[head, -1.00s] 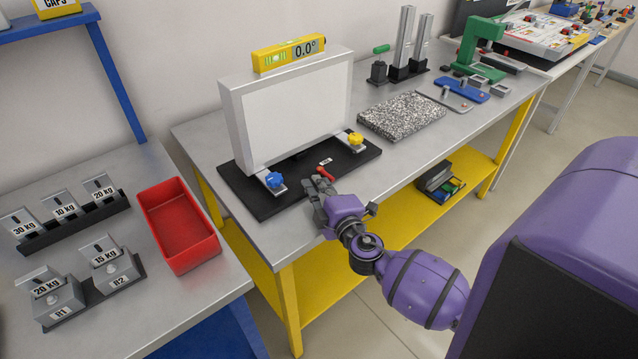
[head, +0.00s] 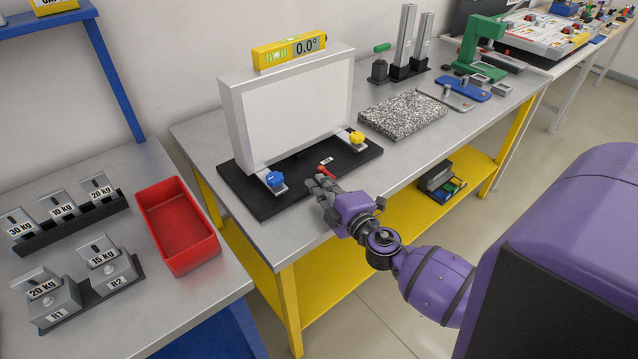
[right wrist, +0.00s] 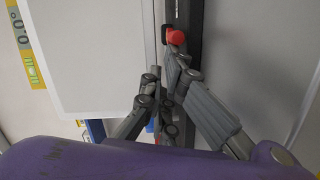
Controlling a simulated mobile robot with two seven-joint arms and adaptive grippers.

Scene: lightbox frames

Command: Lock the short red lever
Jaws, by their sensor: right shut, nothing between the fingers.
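The short red lever (head: 325,171) sits on the front part of the black base plate (head: 252,205), beside a small white label. In the right wrist view its red knob (right wrist: 175,37) shows just beyond my fingertips. My right gripper (head: 319,184) is shut and empty, close in front of the lever at the plate's front edge. In the right wrist view its fingers (right wrist: 163,77) come together just short of the knob. I cannot tell whether they touch the lever. My left gripper is not in view.
A white upright panel (head: 292,112) stands on the plate, with a yellow level (head: 289,52) on top. A blue knob (head: 275,179) and a yellow knob (head: 357,138) flank the lever. A granite block (head: 403,117) lies right. A red bin (head: 178,224) is on the left table.

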